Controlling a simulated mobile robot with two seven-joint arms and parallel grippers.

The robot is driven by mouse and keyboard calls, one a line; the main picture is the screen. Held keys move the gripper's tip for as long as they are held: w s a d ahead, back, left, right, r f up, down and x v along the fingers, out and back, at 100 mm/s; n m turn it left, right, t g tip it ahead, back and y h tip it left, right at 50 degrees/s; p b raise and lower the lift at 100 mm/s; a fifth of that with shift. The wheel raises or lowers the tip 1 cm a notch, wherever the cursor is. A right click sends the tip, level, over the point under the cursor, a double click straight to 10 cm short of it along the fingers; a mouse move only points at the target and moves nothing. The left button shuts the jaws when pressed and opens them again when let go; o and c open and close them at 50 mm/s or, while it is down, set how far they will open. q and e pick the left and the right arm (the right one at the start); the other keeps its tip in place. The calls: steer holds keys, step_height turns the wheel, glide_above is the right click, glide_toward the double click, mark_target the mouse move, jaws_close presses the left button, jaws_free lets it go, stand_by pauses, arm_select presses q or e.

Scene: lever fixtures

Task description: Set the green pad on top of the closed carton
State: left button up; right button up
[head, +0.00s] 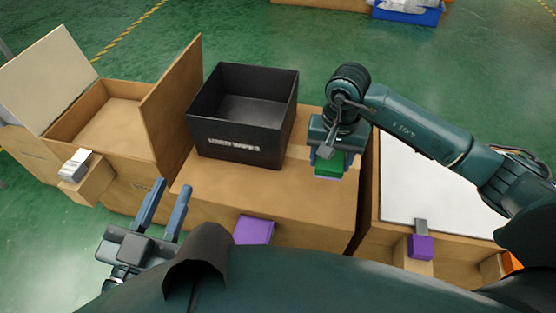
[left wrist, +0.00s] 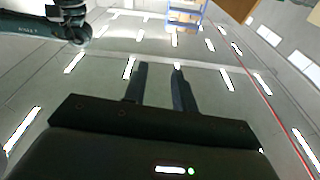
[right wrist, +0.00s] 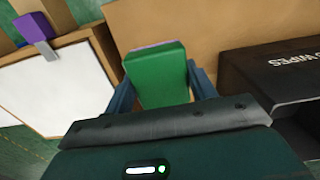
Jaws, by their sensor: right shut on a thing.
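The green pad (head: 328,165) is between the fingers of my right gripper (head: 327,172), which is shut on it, above the right part of the brown middle box. The pad also shows in the right wrist view (right wrist: 157,77). A purple edge (right wrist: 152,46) shows just beyond it; I cannot tell whether it is part of the pad. The closed carton, with a flat white top (head: 425,185), stands to the right, partly behind my right arm; its top also shows in the right wrist view (right wrist: 57,88). My left gripper (head: 168,190) is open and empty at the lower left.
A black bin (head: 240,150) stands on the middle brown box (head: 300,205). An open carton (head: 105,118) with raised flaps is at the left, a grey lever piece (head: 77,160) at its front. Purple blocks show at the middle box's front (head: 254,230) and the closed carton's front (head: 421,247).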

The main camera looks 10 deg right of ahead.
steer(key=b, duration=0.2)
glide_above(323, 193)
step_height(323, 193, down, 7)
steer(key=shift+f, duration=0.2)
step_height(323, 193, down, 3)
steer(key=shift+f+b, duration=0.15)
steer(key=shift+b, duration=0.75)
arm_select(q)
steer(key=shift+w+d+r+m+t+h, duration=0.2)
steer(key=shift+w+r+m+t+h, duration=0.1)
steer(key=shift+r+t+h, duration=0.4)
arm_select(e)
steer(key=shift+f, duration=0.2)
arm_select(q)
steer(key=shift+w+r+h, duration=0.1)
steer(key=shift+r+h, duration=0.05)
steer(key=shift+h, duration=0.15)
arm_select(e)
steer(key=o, duration=1)
steer(key=shift+r, duration=0.1)
steer(key=shift+c, duration=0.2)
